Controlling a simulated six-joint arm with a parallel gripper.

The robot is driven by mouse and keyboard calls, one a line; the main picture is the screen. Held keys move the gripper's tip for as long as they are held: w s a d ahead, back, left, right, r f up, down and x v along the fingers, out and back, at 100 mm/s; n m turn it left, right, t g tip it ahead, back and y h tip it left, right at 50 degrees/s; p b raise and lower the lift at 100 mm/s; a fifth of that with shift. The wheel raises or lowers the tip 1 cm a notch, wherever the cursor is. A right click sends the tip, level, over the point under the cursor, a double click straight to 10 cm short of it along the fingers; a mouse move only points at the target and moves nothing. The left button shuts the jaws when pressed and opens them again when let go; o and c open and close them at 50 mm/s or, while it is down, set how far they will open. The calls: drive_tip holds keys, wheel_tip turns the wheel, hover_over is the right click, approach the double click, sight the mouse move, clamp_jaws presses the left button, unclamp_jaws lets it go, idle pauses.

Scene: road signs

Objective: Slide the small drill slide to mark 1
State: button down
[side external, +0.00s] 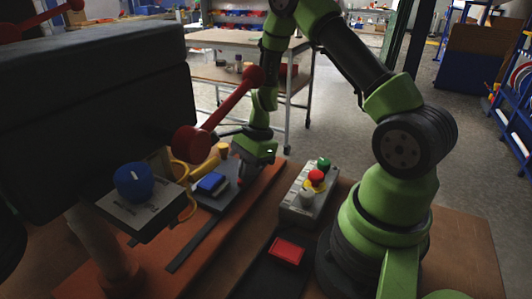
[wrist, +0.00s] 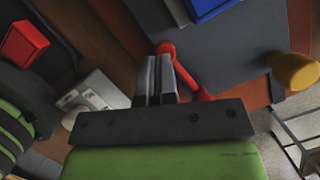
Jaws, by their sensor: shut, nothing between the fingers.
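I cannot make out for sure which part is the small drill slide. A dark grey plate (side external: 224,190) with a blue block (side external: 211,182) on it lies on the orange-brown base. The plate (wrist: 235,65) and the blue block (wrist: 212,8) also show in the wrist view. No mark 1 is readable. My gripper (wrist: 158,60) is shut and empty. Its fingertips are close to a red ball knob (wrist: 165,48) on a red rod beside the plate; whether they touch is unclear. In the side view my fingers are too dark to make out.
A large dark machine head (side external: 95,110) with a red lever (side external: 225,110) overhangs the left. A blue knob (side external: 134,182) sits on a plate below it. A button box (side external: 303,198) and a red block (side external: 287,250) are at the right. A yellow knob (wrist: 295,70) is near the plate.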

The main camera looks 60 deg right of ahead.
sight(235, 200)
drive_tip(key=a, duration=0.4)
drive_tip(key=shift+s, duration=0.1)
drive_tip(key=d, duration=0.1)
drive_tip(key=s+d+r, duration=0.1)
drive_tip(key=d, duration=0.2)
drive_tip(key=shift+s+r, duration=0.25)
drive_tip(key=v, duration=0.9)
drive_tip(key=w+d+f+n+g+y, duration=0.15)
drive_tip(key=w+d+n, duration=0.3)
drive_tip(key=d, duration=0.65)
drive_tip(key=x, duration=1.1)
drive_tip(key=shift+s+d+f, duration=0.15)
drive_tip(key=shift+d, duration=0.15)
drive_tip(key=a, duration=0.2)
drive_tip(key=shift+a+r, duration=0.2)
drive_tip(key=shift+a, duration=0.75)
